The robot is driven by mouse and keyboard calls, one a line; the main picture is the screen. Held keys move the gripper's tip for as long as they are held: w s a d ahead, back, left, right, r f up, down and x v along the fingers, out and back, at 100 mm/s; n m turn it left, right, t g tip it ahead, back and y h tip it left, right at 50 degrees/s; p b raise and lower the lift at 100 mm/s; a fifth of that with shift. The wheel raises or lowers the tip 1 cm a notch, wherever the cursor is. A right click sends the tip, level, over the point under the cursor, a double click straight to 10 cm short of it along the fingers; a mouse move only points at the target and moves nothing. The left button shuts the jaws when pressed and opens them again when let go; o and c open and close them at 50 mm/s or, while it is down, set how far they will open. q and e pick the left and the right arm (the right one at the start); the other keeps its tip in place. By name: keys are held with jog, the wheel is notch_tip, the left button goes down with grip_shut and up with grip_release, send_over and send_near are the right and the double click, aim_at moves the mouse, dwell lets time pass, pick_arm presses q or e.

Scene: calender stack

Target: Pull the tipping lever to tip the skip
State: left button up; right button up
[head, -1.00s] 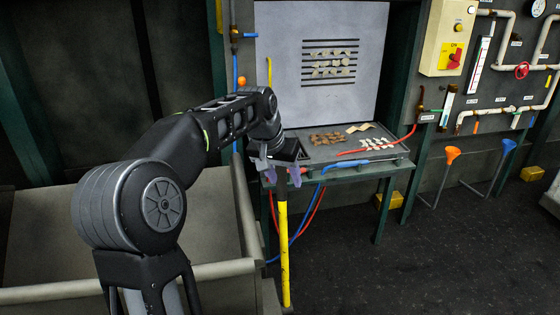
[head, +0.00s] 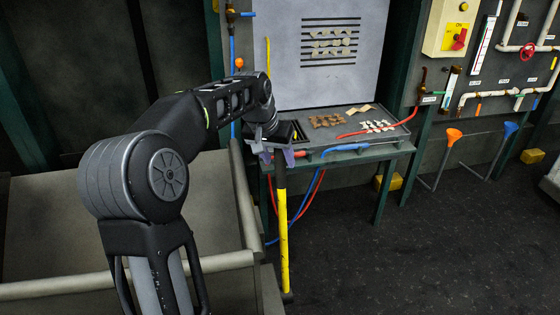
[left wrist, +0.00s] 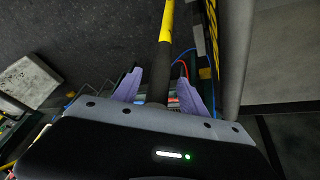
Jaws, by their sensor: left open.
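The tipping lever (head: 283,225) is an upright yellow pole with a black grip on top, beside the right end of the skip. The skip (head: 225,259) is a grey open bin at the lower left, partly behind my left arm. In the left wrist view the black grip (left wrist: 161,70) runs between the two open fingers (left wrist: 160,95). The gripper body hides the grip's end there, and I cannot tell whether either finger touches it. My right gripper is out of view.
A green-grey bench (head: 385,157) with small parts and red and blue hoses stands close behind the lever. A control box (head: 449,28), pipes and two funnels (head: 453,137) are at the right. The dark floor (head: 400,260) right of the lever is clear.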

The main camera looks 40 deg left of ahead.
pick_arm(q)
jog(key=shift+x, duration=1.3)
grip_shut()
dwell(0.5)
